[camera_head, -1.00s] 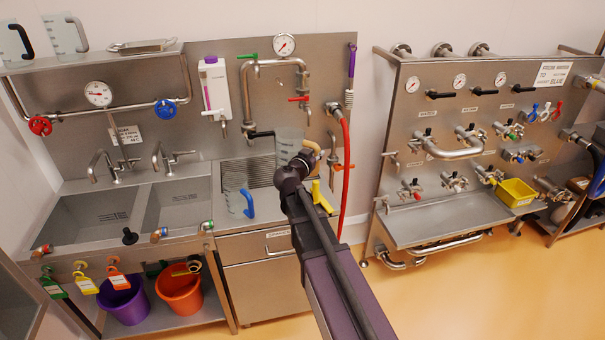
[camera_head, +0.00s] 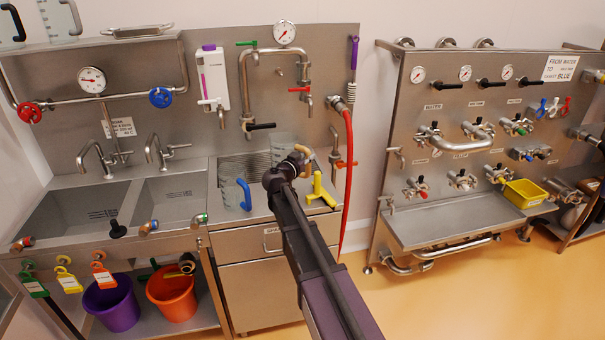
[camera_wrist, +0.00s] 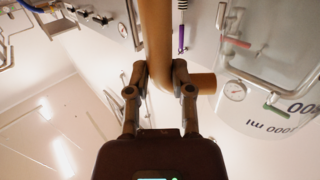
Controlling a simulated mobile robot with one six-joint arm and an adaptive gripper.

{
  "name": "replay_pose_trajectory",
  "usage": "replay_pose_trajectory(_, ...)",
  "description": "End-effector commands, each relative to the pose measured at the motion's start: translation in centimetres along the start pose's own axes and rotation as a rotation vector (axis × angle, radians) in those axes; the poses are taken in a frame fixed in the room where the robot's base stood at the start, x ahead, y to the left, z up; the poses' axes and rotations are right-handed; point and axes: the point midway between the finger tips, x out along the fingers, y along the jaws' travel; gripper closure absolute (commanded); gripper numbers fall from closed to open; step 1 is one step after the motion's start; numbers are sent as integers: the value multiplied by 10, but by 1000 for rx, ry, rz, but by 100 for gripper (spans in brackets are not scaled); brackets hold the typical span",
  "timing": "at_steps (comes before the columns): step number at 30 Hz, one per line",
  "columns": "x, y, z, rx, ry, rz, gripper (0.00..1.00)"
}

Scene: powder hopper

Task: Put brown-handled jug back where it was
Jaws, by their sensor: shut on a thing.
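The clear brown-handled jug (camera_head: 282,146) is over the back of the ribbed drainer, in front of the steel panel. Its brown handle (camera_head: 303,151) faces right. My gripper (camera_head: 290,163) is shut on this handle; in the wrist view my two fingers (camera_wrist: 160,72) close on the brown handle (camera_wrist: 155,35), and the clear jug wall with printed marks (camera_wrist: 275,75) shows on the right. The jug looks upright. My wrist hides its lower part, so I cannot tell whether its base touches the drainer.
A blue-handled jug (camera_head: 232,182) stands on the drainer, left of my gripper. A yellow tool (camera_head: 320,190) is close on the right, beside the hanging red hose (camera_head: 347,165). A black-handled tap (camera_head: 259,126) juts out behind. Two more jugs (camera_head: 58,20) stand on the upper-left shelf.

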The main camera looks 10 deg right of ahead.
Motion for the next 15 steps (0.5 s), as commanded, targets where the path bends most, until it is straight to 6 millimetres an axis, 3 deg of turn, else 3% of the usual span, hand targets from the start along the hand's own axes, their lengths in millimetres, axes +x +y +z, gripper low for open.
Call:
replay_pose_trajectory(1,5,-6,13,0,4,4,100)
replay_pose_trajectory(6,11,-14,26,0,12,12,100)
replay_pose_trajectory(15,13,-17,28,0,17,16,100)
